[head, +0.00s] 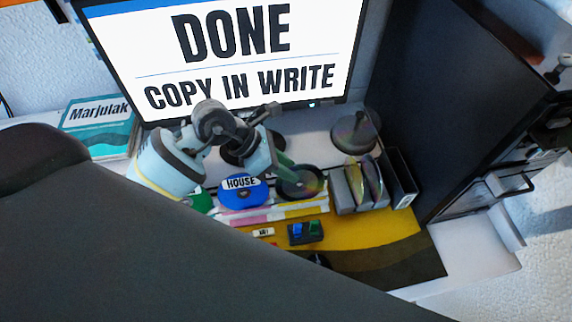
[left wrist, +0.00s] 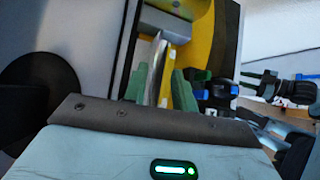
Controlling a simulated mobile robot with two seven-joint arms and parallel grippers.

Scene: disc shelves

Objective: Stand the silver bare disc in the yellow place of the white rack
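My left gripper (head: 284,165) reaches down at the bare disc from above. In the left wrist view a disc (left wrist: 154,65) shows edge-on between the two green fingers (left wrist: 160,88) of my left gripper. The fingers look apart, with space around the disc. The disc's foot in the rack is partly hidden.
Right of the rack is a grey holder (head: 342,198) with upright discs, then a black case (head: 400,180). A round stand with a disc (head: 354,132) is behind. A screen (head: 230,50) reading DONE is at the back. A small dark device (head: 305,233) lies in front.

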